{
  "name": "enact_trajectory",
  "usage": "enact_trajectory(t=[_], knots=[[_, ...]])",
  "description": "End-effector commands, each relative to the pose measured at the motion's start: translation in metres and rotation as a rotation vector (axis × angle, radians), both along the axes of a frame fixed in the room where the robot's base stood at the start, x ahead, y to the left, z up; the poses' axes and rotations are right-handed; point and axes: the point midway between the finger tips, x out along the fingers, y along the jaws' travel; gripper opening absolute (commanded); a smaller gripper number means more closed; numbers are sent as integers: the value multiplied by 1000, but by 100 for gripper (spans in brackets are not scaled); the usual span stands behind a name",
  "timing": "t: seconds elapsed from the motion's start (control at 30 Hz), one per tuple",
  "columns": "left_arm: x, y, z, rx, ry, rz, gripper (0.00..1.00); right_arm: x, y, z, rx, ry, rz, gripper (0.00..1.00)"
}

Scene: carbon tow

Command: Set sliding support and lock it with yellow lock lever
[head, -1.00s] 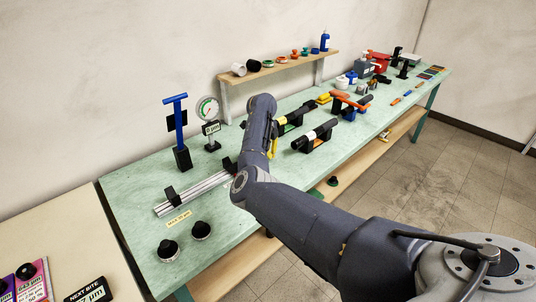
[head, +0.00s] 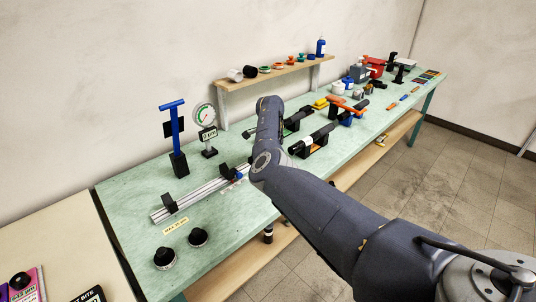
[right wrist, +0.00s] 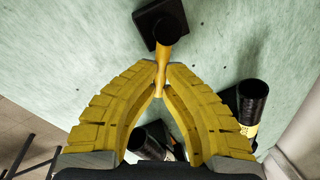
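A silver rail (head: 195,197) lies on the green bench, with a black support (head: 169,203) standing near its left end. A second black support (head: 226,172) stands near its right end, partly behind my right arm. In the right wrist view, a yellow lever (right wrist: 163,52) extends from a black block (right wrist: 160,20). My right gripper (right wrist: 160,70) has its yellow fingertips closed around this lever. Whether the block stands on the bench or is lifted cannot be told. In the head view my arm hides this gripper. My left gripper is not in view.
A blue-handled stand (head: 178,140) and a dial gauge (head: 205,118) stand behind the rail. Two black knobs (head: 164,257) sit at the front left.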

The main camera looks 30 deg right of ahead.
Motion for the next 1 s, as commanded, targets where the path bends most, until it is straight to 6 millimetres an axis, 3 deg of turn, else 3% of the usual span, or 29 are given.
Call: enact_trajectory(t=[0.7,0.73,0.8,0.93,1.0], knots=[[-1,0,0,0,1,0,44,1,1,-5,3,7,64,0],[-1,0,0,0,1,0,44,1,1,-5,3,7,64,11],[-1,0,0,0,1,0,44,1,1,-5,3,7,64,19],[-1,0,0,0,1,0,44,2,0,-3,2,5,62,34],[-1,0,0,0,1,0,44,2,0,-2,2,4,62,36]])
